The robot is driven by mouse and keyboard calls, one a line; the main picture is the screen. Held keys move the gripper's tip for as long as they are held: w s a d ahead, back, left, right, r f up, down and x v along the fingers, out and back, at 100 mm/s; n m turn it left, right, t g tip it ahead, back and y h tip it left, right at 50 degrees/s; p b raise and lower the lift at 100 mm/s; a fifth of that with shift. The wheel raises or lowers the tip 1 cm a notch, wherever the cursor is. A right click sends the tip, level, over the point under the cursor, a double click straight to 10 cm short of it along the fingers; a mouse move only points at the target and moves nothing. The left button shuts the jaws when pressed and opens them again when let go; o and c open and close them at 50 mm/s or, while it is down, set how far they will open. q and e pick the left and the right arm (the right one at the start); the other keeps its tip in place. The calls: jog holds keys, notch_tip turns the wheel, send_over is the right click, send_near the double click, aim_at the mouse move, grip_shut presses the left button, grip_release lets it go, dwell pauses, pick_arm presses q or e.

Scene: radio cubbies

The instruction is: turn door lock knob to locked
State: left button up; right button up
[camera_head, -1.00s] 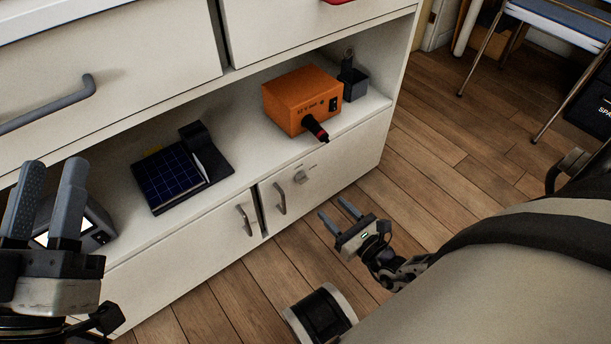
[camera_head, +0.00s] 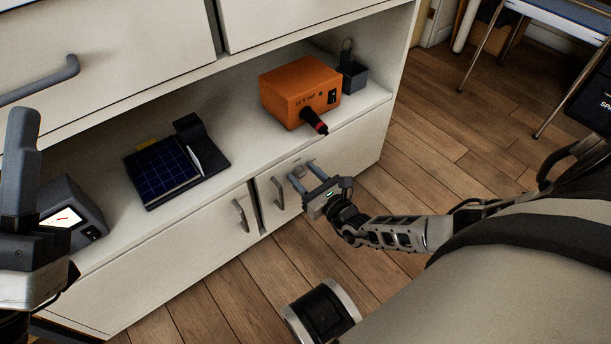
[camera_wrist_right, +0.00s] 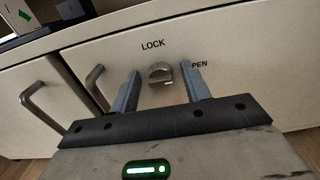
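The door lock knob (camera_wrist_right: 161,73) is a small metal turn knob on the white cabinet door (camera_head: 345,165). In the right wrist view, the word LOCK is above it and a label ending in PEN is to its right, partly covered by a finger. My right gripper (camera_wrist_right: 162,80) is open, with one finger on each side of the knob. I cannot tell whether the fingers touch it. In the head view my right gripper (camera_head: 307,173) is in front of the door and partly hides the knob. My left gripper (camera_head: 22,125) is at the left edge, with only one finger clear.
Bar handles (camera_head: 278,194) stick out of the lower doors, one just left of the knob. The open shelf above holds an orange box (camera_head: 292,88) with a black and red plug, a solar panel (camera_head: 163,178) and a grey device with a screen (camera_head: 72,214). Wooden floor lies to the right.

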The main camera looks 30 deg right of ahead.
jog(key=c, duration=0.8)
jog(key=shift+c, duration=0.2)
jog(key=shift+n, duration=0.5)
jog(key=n, duration=0.3)
jog(key=shift+n, duration=0.4)
jog(key=n, duration=0.4)
jog(key=shift+a+f+n, duration=0.1)
jog(key=shift+a+n, duration=0.05)
jog(key=shift+n, duration=0.15)
jog(key=n, duration=0.5)
jog(key=shift+f, duration=0.1)
jog(key=shift+n, duration=2)
